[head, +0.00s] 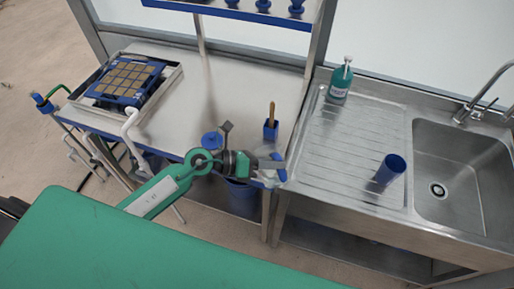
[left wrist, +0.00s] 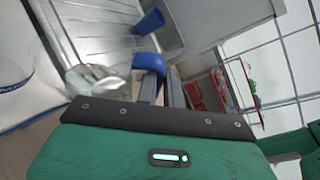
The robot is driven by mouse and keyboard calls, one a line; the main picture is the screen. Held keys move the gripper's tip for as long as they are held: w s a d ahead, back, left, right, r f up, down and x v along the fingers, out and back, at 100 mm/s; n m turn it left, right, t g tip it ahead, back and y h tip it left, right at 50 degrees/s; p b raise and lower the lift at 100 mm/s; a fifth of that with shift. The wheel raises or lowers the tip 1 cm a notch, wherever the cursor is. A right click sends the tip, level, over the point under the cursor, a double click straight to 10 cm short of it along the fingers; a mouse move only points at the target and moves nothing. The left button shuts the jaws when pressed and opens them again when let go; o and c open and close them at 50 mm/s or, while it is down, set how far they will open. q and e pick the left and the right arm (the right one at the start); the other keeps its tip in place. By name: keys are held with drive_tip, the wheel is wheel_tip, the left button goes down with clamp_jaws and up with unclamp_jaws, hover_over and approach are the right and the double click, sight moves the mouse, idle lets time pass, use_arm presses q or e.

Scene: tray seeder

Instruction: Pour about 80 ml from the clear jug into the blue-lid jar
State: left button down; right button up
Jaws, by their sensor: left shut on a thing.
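My left gripper (head: 276,166) is shut on the clear jug (head: 264,150) at the front edge of the steel bench. Its fingers (left wrist: 160,88) close on the jug's blue handle (left wrist: 149,62) in the left wrist view, where the clear body (left wrist: 95,78) lies beside them. The gripper and wrist hide much of the jug in the head view, and its fill level cannot be made out. A round blue lid (head: 211,139), apparently the blue-lid jar's, shows left of the gripper behind my arm; the jar's body is mostly hidden. My right gripper is not in view.
A blue holder (head: 271,129) with a wooden handle stands just behind the jug. A seed tray (head: 125,80) sits at the bench's left. A blue cup (head: 390,169) and a green bottle (head: 340,82) stand on the drainboard. The bench middle is clear.

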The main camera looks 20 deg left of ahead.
sight(270, 153)
use_arm(q)
drive_tip(key=shift+w+a+r+n+h, duration=0.2)
drive_tip(key=shift+r+n, duration=0.15)
drive_tip(key=shift+r, duration=0.05)
drive_tip(key=shift+w+a+r+n+h, duration=0.15)
drive_tip(key=shift+w+r+n+h, duration=0.05)
drive_tip(key=shift+r+n, duration=0.2)
drive_tip(key=shift+w+a+r+n+h, duration=0.3)
drive_tip(key=shift+w+r+n, duration=0.05)
drive_tip(key=shift+r+n, duration=0.1)
drive_tip(key=shift+w+a+r, duration=0.15)
drive_tip(key=shift+r, duration=0.05)
drive_tip(key=shift+w+a+r+n+h, duration=0.4)
drive_tip(key=shift+w+a+r+n, duration=0.2)
drive_tip(key=shift+n, duration=0.4)
idle(2.0)
drive_tip(key=s+d+f+m+y, duration=0.1)
drive_tip(key=f+m, duration=0.1)
drive_tip(key=s+d+f+m+y, duration=0.1)
drive_tip(key=s+d+m, duration=0.1)
drive_tip(key=shift+s+f, duration=0.1)
drive_tip(key=shift+f, duration=0.3)
drive_tip(key=shift+s+d+f+m+y+p, duration=0.15)
drive_tip(key=shift+s+d+f+m+p, duration=0.1)
drive_tip(key=shift+f+m, duration=0.15)
drive_tip(key=shift+s+d+f+m+y+p, duration=0.1)
drive_tip(key=shift+s+f+m+y+p, duration=0.1)
drive_tip(key=shift+f+m, duration=0.15)
drive_tip(key=shift+f, duration=0.1)
idle(0.9)
